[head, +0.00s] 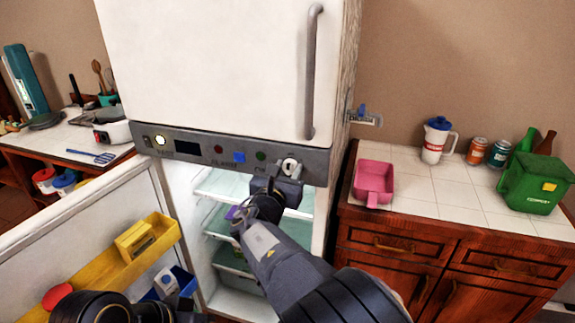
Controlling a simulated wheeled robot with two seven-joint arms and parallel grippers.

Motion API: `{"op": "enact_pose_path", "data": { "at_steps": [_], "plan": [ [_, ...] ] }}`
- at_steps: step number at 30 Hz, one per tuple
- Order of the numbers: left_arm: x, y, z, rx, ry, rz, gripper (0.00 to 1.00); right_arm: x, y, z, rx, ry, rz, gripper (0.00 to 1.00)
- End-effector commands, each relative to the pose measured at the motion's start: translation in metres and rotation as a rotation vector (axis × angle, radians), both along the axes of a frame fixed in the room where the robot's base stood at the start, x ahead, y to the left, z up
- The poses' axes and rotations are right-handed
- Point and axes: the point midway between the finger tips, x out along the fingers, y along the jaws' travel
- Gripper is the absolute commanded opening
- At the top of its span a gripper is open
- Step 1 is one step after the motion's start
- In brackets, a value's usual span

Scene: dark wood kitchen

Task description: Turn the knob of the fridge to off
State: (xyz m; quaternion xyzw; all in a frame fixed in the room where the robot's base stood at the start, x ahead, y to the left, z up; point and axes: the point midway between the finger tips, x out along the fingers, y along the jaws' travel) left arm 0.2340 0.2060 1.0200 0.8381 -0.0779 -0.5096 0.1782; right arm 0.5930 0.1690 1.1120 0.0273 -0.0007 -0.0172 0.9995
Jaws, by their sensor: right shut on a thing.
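The white fridge (215,60) stands in the middle with a grey control strip (200,148) across it. The strip carries a lit yellow-white light, a dark display, a red dot, a blue button and a green dot. The knob (291,165) is round and pale, at the strip's right end. My right gripper (290,178) is at the knob, shut on it, and its jaws hide the knob's lower part. The knob's exact setting cannot be read. My left arm shows only partly at the bottom left; its gripper's fingers cannot be made out.
The lower fridge door (85,225) is open to the left, with a yellow shelf bin (150,245). Shelves show inside. The right counter (430,200) holds a pink container (373,183), a jug (436,140), cans, bottles and a green bin (536,184). A left counter has utensils.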

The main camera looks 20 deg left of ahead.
Motion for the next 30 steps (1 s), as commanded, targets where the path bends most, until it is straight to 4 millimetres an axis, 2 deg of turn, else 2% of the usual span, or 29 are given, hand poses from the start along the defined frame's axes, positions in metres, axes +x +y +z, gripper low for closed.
{"op": "enact_pose_path", "data": {
  "at_steps": [9,21,22,26,30],
  "plan": [
    [0.0,0.0,0.0063,0.0,0.0,0.0,0.36,-0.0005,0.0008,-0.0022,-0.07,0.006,0.001,0.12],
    [0.0,0.0,0.0062,0.0,0.0,0.0,0.36,-0.0005,0.0009,-0.0028,-0.073,0.006,0.001,0.12],
    [0.0,0.0,0.0062,0.0,0.0,0.0,0.36,-0.0005,0.0008,-0.0028,-0.073,0.006,0.001,0.38],
    [0.0,-0.0001,0.0062,0.0,0.0,0.0,0.36,-0.0003,0.0007,-0.0021,-0.072,0.005,0.001,0.55],
    [0.0,0.0,0.0063,0.0,0.0,0.0,0.36,-0.0002,0.0007,-0.0013,-0.071,0.004,0.0,0.56]
  ]
}}
